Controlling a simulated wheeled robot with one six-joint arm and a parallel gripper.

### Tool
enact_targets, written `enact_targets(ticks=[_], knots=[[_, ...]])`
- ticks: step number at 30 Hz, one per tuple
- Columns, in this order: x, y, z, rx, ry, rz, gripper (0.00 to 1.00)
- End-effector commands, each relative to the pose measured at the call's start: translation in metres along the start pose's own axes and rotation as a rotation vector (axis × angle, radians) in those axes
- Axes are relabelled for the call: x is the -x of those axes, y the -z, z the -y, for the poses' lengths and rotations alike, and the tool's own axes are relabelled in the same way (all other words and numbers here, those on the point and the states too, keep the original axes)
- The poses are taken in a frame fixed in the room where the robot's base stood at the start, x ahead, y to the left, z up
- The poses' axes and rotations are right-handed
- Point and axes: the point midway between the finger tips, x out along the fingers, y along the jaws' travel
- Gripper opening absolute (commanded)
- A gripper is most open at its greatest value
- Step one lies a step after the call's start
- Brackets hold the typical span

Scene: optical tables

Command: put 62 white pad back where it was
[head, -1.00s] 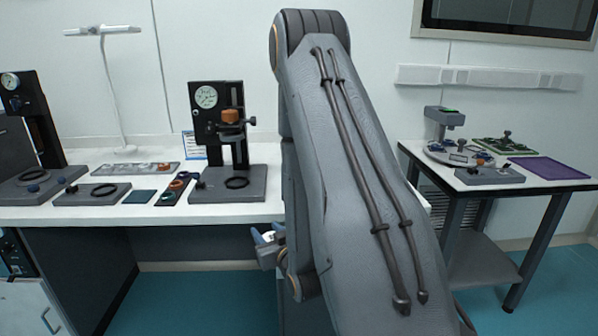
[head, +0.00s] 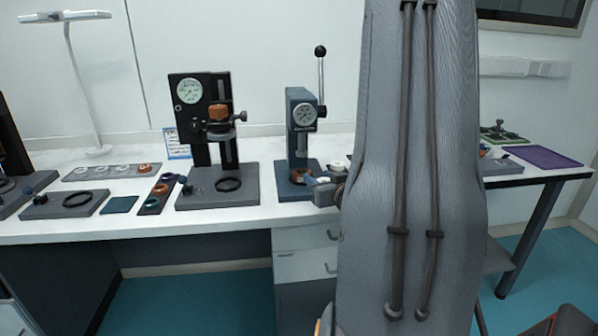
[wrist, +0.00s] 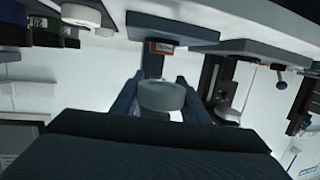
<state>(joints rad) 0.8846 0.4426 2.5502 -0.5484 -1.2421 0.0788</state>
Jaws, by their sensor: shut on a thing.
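The white pad (wrist: 163,97) is a short, pale round piece between the two blue-grey fingers of my gripper (wrist: 160,103) in the wrist view, which looks upside down. My gripper is shut on it. In the head view my gripper (head: 318,181) is small, at the left edge of my arm, in front of the blue-grey lever press (head: 300,125). The pad shows there only as a pale spot. I cannot read any number on it. My arm hides the bench to the right of the press.
The black gauge stand (head: 203,130) with an orange part is left of the press. Further left are a dark strip with coloured rings (head: 158,193), a teal mat (head: 119,205) and a grey tray (head: 75,174) of discs. A purple tray (head: 543,157) lies on the right table.

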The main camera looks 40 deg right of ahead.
Motion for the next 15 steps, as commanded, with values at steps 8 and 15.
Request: enact_targets(ticks=[8,15], knots=[[-0.011,0.003,0.002,0.002,0.004,-0.002,0.15],[-0.064,0.014,0.004,0.001,0.008,-0.002,0.15]])
